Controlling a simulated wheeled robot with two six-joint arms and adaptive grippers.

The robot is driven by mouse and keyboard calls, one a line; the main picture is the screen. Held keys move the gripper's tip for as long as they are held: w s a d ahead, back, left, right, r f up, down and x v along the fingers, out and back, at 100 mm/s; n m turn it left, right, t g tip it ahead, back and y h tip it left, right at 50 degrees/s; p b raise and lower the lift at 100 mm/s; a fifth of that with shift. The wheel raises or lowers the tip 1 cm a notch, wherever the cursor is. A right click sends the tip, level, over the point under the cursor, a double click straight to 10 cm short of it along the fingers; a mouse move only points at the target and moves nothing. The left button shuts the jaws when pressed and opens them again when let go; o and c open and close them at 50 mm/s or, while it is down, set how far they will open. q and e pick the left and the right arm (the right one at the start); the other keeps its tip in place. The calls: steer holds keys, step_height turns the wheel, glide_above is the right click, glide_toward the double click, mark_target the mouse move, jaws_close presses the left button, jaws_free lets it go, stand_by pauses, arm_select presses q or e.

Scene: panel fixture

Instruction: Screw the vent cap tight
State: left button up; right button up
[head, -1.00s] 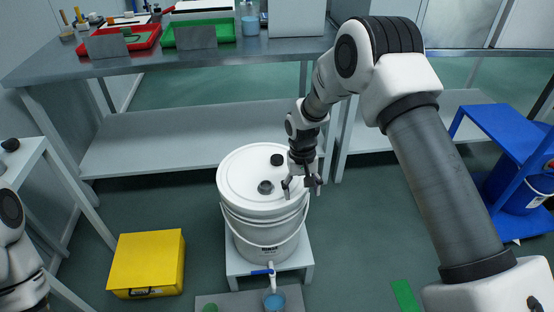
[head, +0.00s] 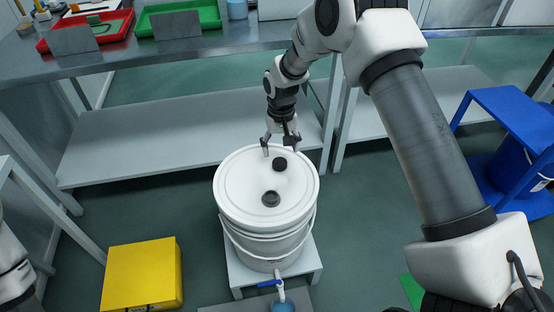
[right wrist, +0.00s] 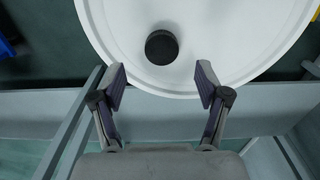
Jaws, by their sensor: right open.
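A white lidded bucket (head: 240,186) stands on a low white stand. On its lid is a black round cap (head: 280,164), which I take for the vent cap, near the far edge. A second dark round fitting (head: 271,198) sits nearer the lid's middle. My right gripper (head: 281,147) is open and empty at the lid's far edge, just beyond the cap. In the right wrist view the cap (right wrist: 161,47) lies ahead of the open fingers (right wrist: 162,78), not between them. How tightly it sits cannot be seen. My left gripper is out of view.
A steel bench (head: 110,62) with a lower shelf (head: 170,135) stands behind the bucket, close to my right gripper. A blue-handled tap (head: 270,283) is at the bucket's front.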

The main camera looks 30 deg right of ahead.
mark_target(279, 162)
step_height(279, 162, down, 5)
steer(key=shift+w+a+f+b, duration=0.1)
steer(key=shift+a+f+b, duration=0.05)
steer(key=shift+b, duration=0.4)
steer(key=c, duration=0.9)
steer(key=shift+r, duration=0.25)
